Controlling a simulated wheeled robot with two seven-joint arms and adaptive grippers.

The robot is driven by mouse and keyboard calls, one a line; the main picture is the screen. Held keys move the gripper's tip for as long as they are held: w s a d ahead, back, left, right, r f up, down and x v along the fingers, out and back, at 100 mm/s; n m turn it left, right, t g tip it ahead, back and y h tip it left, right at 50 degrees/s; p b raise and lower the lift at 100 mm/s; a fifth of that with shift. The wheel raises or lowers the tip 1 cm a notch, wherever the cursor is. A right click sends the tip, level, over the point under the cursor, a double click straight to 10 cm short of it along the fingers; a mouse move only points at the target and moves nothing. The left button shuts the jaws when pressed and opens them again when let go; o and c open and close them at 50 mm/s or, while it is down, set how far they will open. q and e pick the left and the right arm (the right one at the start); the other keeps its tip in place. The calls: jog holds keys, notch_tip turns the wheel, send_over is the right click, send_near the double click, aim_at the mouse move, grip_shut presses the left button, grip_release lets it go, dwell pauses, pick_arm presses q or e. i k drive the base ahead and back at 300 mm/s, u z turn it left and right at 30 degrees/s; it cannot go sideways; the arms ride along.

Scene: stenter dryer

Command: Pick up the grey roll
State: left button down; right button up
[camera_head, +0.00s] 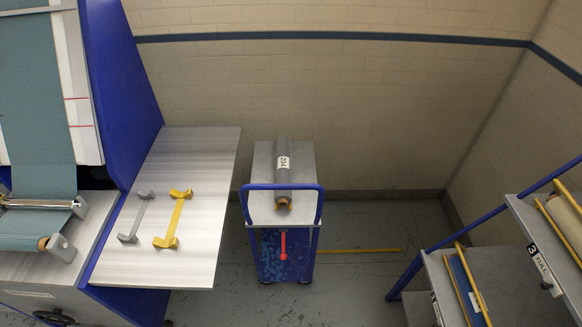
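The grey roll (283,165) lies lengthwise on the grey top of a blue cart (310,178) in the middle of the view. It carries a white label reading what looks like 204, and its brown core end points toward me. The roll's far end lies near the back edge of the cart top. Neither of my grippers shows in the head view, and nothing touches the roll from above.
The cart has a blue handle (321,200) on the near side. At left, a metal table (205,225) holds a grey bracket (137,215) and a yellow bracket (174,219) beside the blue machine (120,80). A stepped rack (520,245) with rolls stands at right. Floor is open between.

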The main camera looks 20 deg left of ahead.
aim_at(283, 165)
jog(key=i, duration=0.3)
jog(key=u, duration=0.7)
